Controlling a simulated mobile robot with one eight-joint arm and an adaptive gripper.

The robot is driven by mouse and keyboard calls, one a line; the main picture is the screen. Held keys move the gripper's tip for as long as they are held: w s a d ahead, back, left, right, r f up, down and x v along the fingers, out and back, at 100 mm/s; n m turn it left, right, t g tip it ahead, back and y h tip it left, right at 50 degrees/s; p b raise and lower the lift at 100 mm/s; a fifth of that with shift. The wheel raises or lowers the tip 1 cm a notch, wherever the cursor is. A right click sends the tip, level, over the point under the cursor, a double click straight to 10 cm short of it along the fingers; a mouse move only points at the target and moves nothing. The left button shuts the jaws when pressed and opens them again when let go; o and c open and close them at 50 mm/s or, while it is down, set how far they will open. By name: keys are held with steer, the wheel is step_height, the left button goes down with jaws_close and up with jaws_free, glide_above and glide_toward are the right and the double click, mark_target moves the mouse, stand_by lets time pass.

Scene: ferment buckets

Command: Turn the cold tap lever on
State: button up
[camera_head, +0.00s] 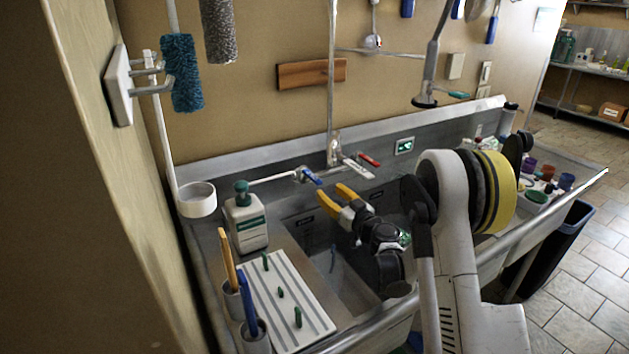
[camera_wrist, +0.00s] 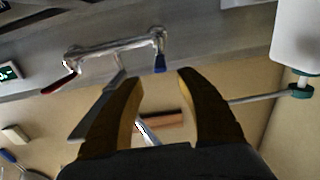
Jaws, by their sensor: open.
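The cold tap lever (camera_head: 311,177) is a small blue handle at the left end of the chrome tap on the sink's back wall. In the wrist view the blue lever (camera_wrist: 160,63) shows just beyond the gap between my fingertips, with no visible contact. My gripper (camera_head: 332,198) has yellow-orange fingers, is open and empty, and sits over the sink, in front and to the right of the blue lever. The wrist view shows both fingers (camera_wrist: 160,82) spread apart. The red lever (camera_head: 369,160) is at the tap's right end; it also shows in the wrist view (camera_wrist: 58,85).
A pale spout (camera_head: 357,168) projects between the levers, and a riser pipe (camera_head: 332,80) rises behind. A soap bottle (camera_head: 246,222) stands left of the basin. A ribbed drainboard (camera_head: 285,300) with green pegs lies in front. Cups and jars crowd the right end.

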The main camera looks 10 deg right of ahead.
mark_target(315, 178)
steer(key=b+x, duration=0.1)
steer(key=x, duration=0.8)
steer(key=shift+b, duration=0.35)
jaws_close()
